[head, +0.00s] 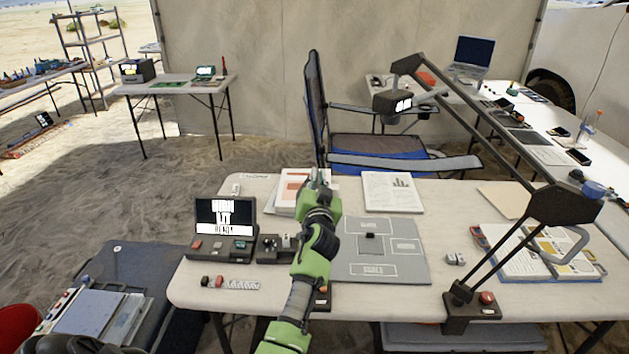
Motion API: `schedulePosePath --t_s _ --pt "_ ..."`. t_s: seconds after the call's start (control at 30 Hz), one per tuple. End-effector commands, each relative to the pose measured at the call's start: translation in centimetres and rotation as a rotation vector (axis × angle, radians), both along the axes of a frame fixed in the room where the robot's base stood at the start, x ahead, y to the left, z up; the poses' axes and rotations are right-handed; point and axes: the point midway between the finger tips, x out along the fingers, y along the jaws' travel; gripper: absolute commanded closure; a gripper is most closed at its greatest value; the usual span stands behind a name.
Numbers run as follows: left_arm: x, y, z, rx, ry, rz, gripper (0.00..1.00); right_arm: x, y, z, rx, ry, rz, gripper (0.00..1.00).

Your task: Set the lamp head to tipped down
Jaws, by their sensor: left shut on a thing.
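The desk lamp has a dark base (468,312) with a red button at the table's front right. Its dark arm rises to an elbow (562,205) and runs back up to the left. The lamp head (392,103) hangs at the arm's far end, in front of the folding chair, with a bright white patch on it. Its exact tilt is hard to tell. My left gripper (319,180) is over the back of the table, left of and below the lamp head in the picture. It is shut on a small greyish thing, mostly hidden by the fingers. My right gripper is not in view.
The table (210,275) holds a small screen unit (226,228), a grey mat (385,262), papers (392,192) and an open binder (540,252). A blue folding chair (370,146) stands behind. A side table with a laptop (470,58) is at the back right.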

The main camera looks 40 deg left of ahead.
Motion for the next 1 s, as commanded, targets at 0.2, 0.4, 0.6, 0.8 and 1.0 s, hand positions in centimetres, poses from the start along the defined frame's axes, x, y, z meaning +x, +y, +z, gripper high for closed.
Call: schedulePosePath --t_s 0.2,0.4,0.6,0.8,1.0 --pt "0.35 -0.57 -0.71 0.051 0.042 -0.002 1.00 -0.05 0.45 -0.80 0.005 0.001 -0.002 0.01" --pt "0.47 -0.74 -0.86 0.080 0.065 -0.002 1.00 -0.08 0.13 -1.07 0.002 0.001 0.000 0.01" --pt "0.51 -0.80 -0.92 0.093 0.073 -0.002 1.00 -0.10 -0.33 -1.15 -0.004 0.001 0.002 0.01" --pt "0.50 -0.78 -0.93 0.094 0.075 0.000 1.00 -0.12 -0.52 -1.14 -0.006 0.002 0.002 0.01" --pt "0.48 -0.76 -0.95 0.092 0.075 0.000 0.90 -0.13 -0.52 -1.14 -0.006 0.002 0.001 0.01"
